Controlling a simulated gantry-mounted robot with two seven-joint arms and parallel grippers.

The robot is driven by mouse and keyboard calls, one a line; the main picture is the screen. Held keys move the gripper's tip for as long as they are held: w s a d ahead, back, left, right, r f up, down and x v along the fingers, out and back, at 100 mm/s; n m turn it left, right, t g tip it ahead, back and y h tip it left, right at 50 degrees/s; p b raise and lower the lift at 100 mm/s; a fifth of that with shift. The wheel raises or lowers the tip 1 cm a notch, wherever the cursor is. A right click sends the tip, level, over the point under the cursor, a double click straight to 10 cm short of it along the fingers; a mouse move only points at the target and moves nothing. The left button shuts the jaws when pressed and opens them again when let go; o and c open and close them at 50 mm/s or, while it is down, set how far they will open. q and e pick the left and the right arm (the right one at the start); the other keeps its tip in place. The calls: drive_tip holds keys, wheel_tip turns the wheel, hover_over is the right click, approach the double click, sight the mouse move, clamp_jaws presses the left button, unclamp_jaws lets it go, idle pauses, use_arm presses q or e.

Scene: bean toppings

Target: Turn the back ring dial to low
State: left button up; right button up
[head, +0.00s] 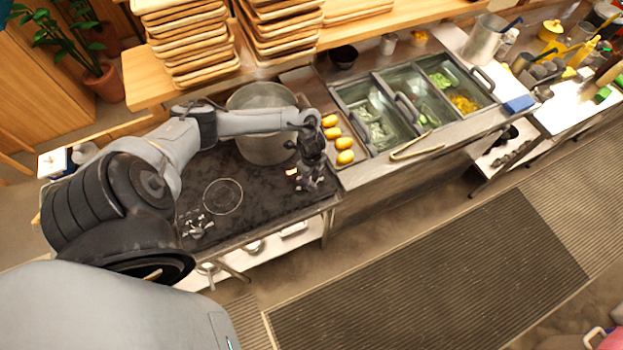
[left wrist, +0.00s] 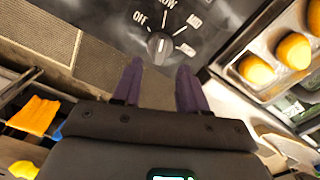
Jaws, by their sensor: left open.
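A black ring dial (left wrist: 160,46) with a light pointer mark shows in the left wrist view, on the dark cooktop face marked OFF, LOW and MED, with a further label at the right. I cannot tell exactly which setting it points to. My left gripper (left wrist: 158,76) is open, with its purple fingers just short of the dial and on either side of its line; they look apart from it. In the head view my left gripper (head: 311,184) hangs over the cooktop's right front corner and hides the dial there. My right gripper is not in view.
A large metal pot (head: 262,148) stands at the back of the dark cooktop (head: 255,215). An empty burner ring (head: 222,197) and another control (head: 196,224) are at its left. Yellow rolls (head: 345,157) and topping pans (head: 375,118) lie to the right.

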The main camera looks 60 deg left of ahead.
sight(312, 184)
use_arm(q)
drive_tip(key=shift+r, duration=2.55)
